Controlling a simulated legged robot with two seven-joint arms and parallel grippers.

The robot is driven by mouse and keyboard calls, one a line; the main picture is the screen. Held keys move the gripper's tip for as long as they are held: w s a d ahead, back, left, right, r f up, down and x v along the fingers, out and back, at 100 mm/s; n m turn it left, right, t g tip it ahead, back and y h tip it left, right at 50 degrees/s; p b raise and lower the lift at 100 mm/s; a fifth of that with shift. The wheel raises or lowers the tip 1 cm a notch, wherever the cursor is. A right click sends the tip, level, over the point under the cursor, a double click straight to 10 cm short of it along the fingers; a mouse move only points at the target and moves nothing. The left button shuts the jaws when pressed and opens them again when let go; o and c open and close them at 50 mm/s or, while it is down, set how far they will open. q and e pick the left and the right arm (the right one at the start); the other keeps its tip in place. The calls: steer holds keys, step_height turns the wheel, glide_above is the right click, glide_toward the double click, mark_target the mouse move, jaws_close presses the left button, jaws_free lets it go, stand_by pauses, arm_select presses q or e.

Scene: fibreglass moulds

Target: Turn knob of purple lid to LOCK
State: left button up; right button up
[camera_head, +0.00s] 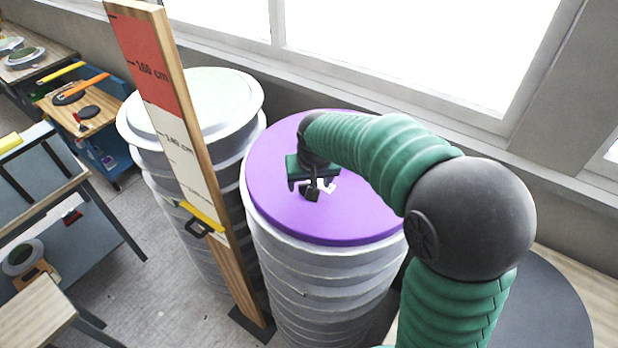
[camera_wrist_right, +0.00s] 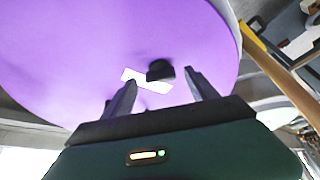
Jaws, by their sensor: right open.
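The purple lid (camera_head: 345,215) lies on top of a tall ribbed white stack. In the right wrist view the purple lid (camera_wrist_right: 60,50) fills most of the upper picture. A black knob (camera_wrist_right: 160,71) stands on it beside a white label (camera_wrist_right: 133,76). My right gripper (camera_head: 308,190) is over the middle of the lid in the head view. In the wrist view the right gripper (camera_wrist_right: 160,90) is open, with its fingers apart and the knob close to the gap between their tips. I cannot tell which marking the knob points at. My left gripper is not in view.
A wooden height gauge (camera_head: 190,140) with a yellow slider (camera_head: 202,218) stands just left of the lid. A second white stack (camera_head: 200,100) is behind it. Windows line the back wall. Work tables (camera_head: 95,115) with tools stand at the left.

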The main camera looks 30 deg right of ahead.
steer(key=shift+w+d+f, duration=0.2)
steer(key=shift+w+f, duration=0.4)
steer(key=shift+f, duration=0.05)
steer(key=shift+w+d+f, duration=0.15)
steer(key=shift+w, duration=0.15)
steer(key=shift+s+r, duration=0.2)
steer(key=shift+s, duration=0.2)
steer(key=c, duration=0.7)
steer(key=shift+c, duration=1.3)
steer(key=shift+w, duration=0.1)
steer(key=c, duration=0.4)
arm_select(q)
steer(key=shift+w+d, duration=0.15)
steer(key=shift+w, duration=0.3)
